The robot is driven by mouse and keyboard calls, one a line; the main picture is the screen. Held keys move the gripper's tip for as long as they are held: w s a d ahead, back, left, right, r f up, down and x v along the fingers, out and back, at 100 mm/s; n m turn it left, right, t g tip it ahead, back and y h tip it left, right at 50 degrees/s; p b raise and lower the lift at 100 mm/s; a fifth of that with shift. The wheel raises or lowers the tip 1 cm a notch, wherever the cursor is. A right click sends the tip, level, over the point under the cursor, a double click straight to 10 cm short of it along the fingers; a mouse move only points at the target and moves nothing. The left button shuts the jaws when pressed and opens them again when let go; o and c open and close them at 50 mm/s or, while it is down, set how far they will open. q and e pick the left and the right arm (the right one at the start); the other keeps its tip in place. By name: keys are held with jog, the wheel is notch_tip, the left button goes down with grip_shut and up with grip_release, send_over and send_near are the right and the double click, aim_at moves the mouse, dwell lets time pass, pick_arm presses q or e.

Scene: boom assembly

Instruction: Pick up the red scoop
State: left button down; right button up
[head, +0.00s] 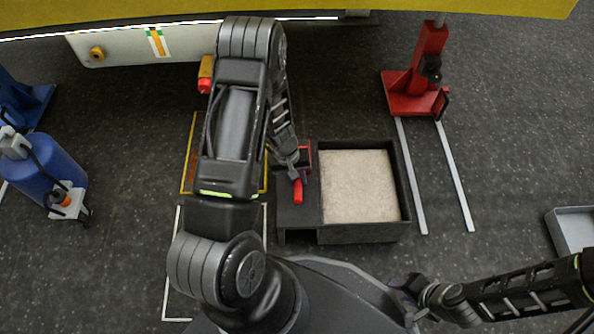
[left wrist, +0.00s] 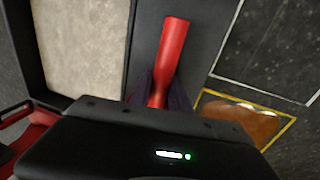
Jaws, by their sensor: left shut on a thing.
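The red scoop (head: 298,192) is at the left part of a black box, its handle pointing toward me. My left gripper (head: 299,174) is shut on the scoop's handle.
The black box (head: 408,190) holds pale granular material on its right side. A red jack stand (head: 418,80) stands behind it at the right, with pale floor strips in front. A blue tank (head: 48,165) is at the left. A grey tray (head: 575,228) lies at the far right.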

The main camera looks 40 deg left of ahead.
pick_arm(q)
notch_tip(320, 180, up, 10)
jog(key=p, duration=0.4)
jog(key=shift+p, duration=0.4)
